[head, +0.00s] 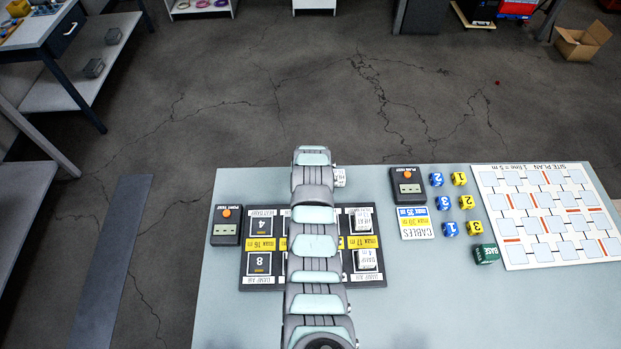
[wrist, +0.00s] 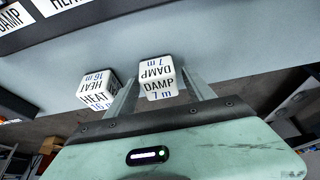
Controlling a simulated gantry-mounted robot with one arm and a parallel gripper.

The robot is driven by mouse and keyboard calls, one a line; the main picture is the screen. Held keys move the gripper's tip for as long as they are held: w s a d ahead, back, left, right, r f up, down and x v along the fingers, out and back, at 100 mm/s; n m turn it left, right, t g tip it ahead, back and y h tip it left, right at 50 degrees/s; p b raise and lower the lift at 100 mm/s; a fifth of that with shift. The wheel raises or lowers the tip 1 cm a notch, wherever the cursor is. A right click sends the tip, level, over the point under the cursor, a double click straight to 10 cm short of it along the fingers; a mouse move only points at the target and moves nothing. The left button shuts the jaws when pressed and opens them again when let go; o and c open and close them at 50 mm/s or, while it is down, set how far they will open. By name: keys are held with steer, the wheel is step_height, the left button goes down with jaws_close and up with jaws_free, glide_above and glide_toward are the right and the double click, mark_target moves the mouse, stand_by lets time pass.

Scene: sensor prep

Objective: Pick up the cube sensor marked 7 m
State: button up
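The white cube sensor marked DAMP 7 m (wrist: 158,80) shows in the wrist view, between the two fingers of my gripper (wrist: 160,75). The fingers look spread wider than the cube, with narrow gaps at its sides; I cannot tell whether the tips touch it. A second white cube marked HEAT 16 m (wrist: 97,92) is just left of the left finger. In the head view my arm covers the 7 m cube and the fingers. One white cube (head: 340,177) shows to the right of my arm's end, near the table's far edge.
A dark board (head: 262,284) with numbered slots lies partly under my arm; two white cubes (head: 365,218) stand on its right side. Numbered blue and yellow blocks (head: 445,203), a green block (head: 485,254) and a site plan (head: 550,262) are at right. The table's front right is clear.

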jaws_close()
stand_by(0.4)
steer(key=shift+r, duration=0.1)
